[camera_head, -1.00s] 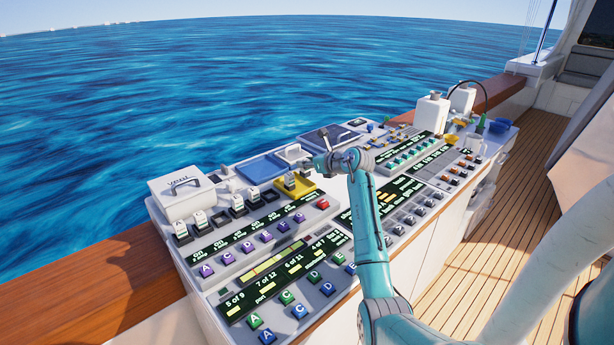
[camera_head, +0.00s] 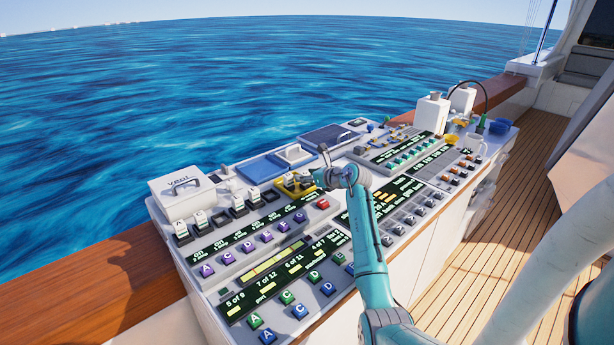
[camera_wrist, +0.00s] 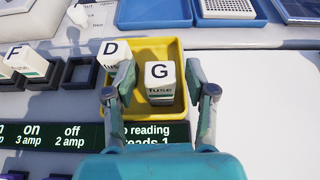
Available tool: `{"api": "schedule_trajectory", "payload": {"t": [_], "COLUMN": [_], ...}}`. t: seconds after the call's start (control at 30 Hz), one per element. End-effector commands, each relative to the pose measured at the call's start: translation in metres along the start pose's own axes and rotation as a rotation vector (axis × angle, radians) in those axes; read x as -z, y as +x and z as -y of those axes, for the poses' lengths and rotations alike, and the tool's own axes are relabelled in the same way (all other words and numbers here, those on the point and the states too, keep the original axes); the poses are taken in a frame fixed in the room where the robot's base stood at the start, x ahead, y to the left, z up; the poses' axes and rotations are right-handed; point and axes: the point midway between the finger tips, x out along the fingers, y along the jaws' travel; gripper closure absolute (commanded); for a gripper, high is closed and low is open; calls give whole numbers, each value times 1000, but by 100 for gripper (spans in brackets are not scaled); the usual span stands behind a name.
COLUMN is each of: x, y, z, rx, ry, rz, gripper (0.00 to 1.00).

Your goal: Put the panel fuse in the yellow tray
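The yellow tray (camera_wrist: 174,119) lies under my gripper in the wrist view, and part of it shows in the head view (camera_head: 281,187). A white fuse marked G (camera_wrist: 160,83) stands inside the tray, between my fingers. My gripper (camera_wrist: 160,75) is open around it, with a visible gap on each side. In the head view my gripper (camera_head: 300,181) is low over the tray and mostly hides the fuse. A white fuse marked D (camera_wrist: 112,51) is just left of the tray. Another marked F (camera_wrist: 30,62) is farther left.
An empty black socket (camera_wrist: 80,73) is between fuses F and D. A blue tray (camera_wrist: 153,14) lies behind the yellow one. A dark display strip (camera_wrist: 60,134) runs in front. A white box with a handle (camera_head: 180,196) stands at the panel's left end.

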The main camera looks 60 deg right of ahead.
Motion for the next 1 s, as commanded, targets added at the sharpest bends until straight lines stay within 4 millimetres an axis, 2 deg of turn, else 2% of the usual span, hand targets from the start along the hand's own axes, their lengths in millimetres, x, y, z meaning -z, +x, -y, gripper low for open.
{"api": "schedule_trajectory", "payload": {"t": [0.23,0.33,0.8,1.0], "x": [-3,-2,-2,-3], "y": [-1,-10,-97,-117], "z": [0,1,1,0], "rx": [1,2,2,1], "ry": [-1,1,-1,0], "rz": [1,1,1,1], "gripper": [45,45,45,45]}}
